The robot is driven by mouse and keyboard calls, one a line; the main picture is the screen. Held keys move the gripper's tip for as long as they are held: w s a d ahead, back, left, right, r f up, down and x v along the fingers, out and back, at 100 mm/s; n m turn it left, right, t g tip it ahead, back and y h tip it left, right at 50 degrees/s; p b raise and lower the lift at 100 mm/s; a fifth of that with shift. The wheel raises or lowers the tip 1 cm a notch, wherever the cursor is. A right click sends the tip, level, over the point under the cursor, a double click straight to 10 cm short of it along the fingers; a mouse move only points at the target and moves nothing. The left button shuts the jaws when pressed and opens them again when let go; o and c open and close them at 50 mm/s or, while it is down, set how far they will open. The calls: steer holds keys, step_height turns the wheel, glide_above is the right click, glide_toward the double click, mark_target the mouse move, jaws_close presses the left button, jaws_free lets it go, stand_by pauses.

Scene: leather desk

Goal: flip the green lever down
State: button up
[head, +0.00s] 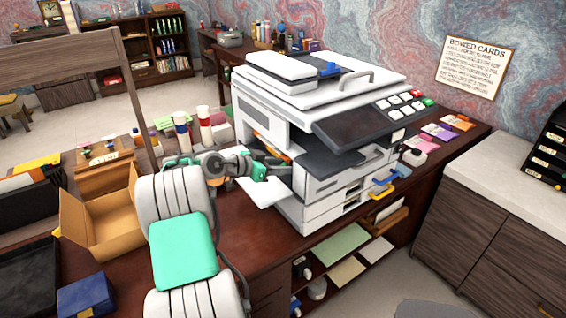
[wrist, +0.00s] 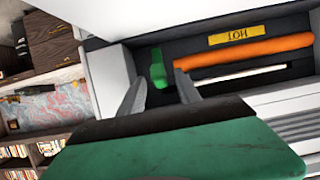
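The green lever (wrist: 157,68) shows in the wrist view inside a dark opening of the printer (head: 290,120), left of an orange roller (wrist: 245,51). It stands upright in that picture. My gripper (wrist: 160,80) is open, its two grey fingers apart on either side of the lever's lower end as seen. I cannot tell whether either finger touches it. In the head view my gripper (head: 280,168) reaches the printer's left side opening, and the lever itself cannot be made out there.
A yellow label (wrist: 240,34) reading HOT, upside down, sits above the orange roller. White printer walls border the opening. A white tray (head: 262,192) juts out below my gripper. Red and blue-banded cylinders (head: 183,131) and an open cardboard box (head: 100,222) stand on the desk to the left.

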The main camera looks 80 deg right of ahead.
steer(key=shift+s+d+f, duration=0.2)
steer(key=shift+s+d, duration=0.05)
steer(key=shift+d, duration=0.1)
jaws_close()
stand_by(1.2)
